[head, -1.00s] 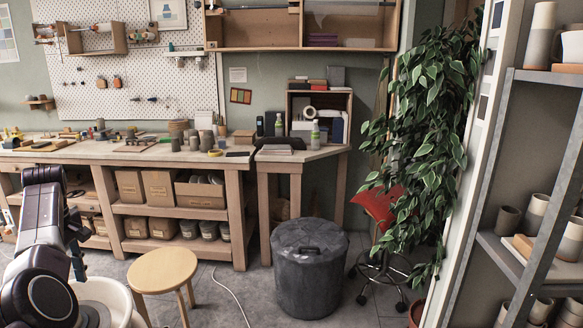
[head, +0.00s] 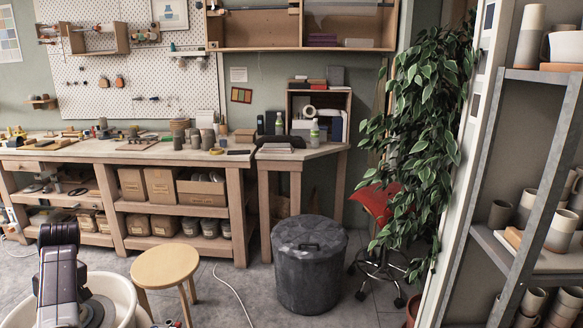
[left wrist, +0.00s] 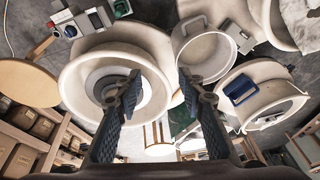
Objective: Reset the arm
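My left gripper (left wrist: 160,92) is open and empty in the left wrist view, its two dark fingers well apart. A pale potter's wheel pan (left wrist: 72,82) lies beyond the fingers, with a grey round wheel head inside it. I cannot tell the gap between fingers and pan. In the head view, part of my left arm shows at the lower left, in front of the white pan (head: 125,292); its fingers are hidden or out of frame there. My right gripper is in neither view.
A round wooden stool (head: 165,265) stands beside the pan. A dark lidded bin (head: 310,275) stands on the floor to its right, with a cable between. A long workbench (head: 90,152) runs behind. A leafy plant (head: 425,130) and metal shelves (head: 548,78) fill the right side.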

